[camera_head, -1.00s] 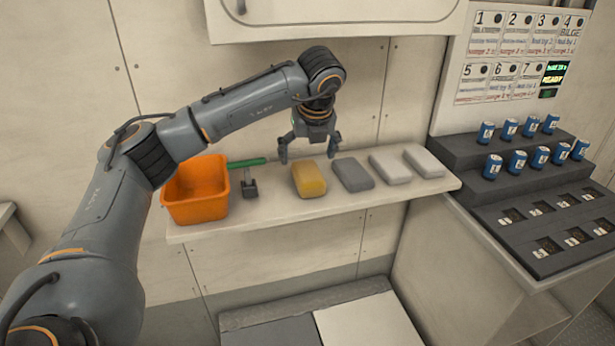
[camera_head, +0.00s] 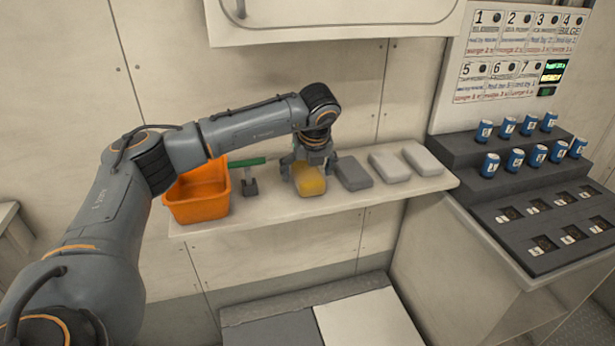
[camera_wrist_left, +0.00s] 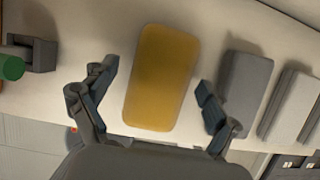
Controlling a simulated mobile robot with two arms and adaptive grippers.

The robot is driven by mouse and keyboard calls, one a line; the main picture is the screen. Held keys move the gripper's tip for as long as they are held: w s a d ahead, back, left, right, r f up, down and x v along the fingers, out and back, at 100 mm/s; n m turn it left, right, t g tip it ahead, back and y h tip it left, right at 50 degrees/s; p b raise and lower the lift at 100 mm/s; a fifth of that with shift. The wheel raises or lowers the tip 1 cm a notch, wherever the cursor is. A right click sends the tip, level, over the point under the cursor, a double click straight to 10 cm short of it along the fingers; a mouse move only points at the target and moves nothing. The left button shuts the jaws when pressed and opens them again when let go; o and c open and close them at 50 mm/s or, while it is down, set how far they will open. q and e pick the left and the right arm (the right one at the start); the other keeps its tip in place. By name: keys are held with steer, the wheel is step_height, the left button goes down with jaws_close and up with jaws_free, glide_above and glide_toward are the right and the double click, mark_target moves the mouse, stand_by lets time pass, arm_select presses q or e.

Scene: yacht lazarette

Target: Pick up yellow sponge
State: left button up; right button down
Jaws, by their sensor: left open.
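The yellow sponge (camera_head: 310,181) lies flat on the white shelf (camera_head: 270,214), between the green-handled tool and a dark grey block. In the left wrist view the sponge (camera_wrist_left: 162,78) lies ahead of the fingers, its near end between the two fingertips. My left gripper (camera_head: 309,169) is open over the sponge, one finger on each side. In the left wrist view a gap shows between each finger of the gripper (camera_wrist_left: 155,88) and the sponge. My right gripper is not in view.
An orange bin (camera_head: 198,198) and a green-handled tool (camera_head: 249,187) are left of the sponge. A dark grey block (camera_head: 353,173) sits close on its right, then two lighter blocks (camera_head: 390,167). Blue cans (camera_head: 508,128) stand on a stepped rack at the right.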

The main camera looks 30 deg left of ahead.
arm_select(q)
steer(key=shift+f+b, duration=0.25)
steer(key=shift+b, duration=0.1)
stand_by(0.4)
steer(key=c, duration=1)
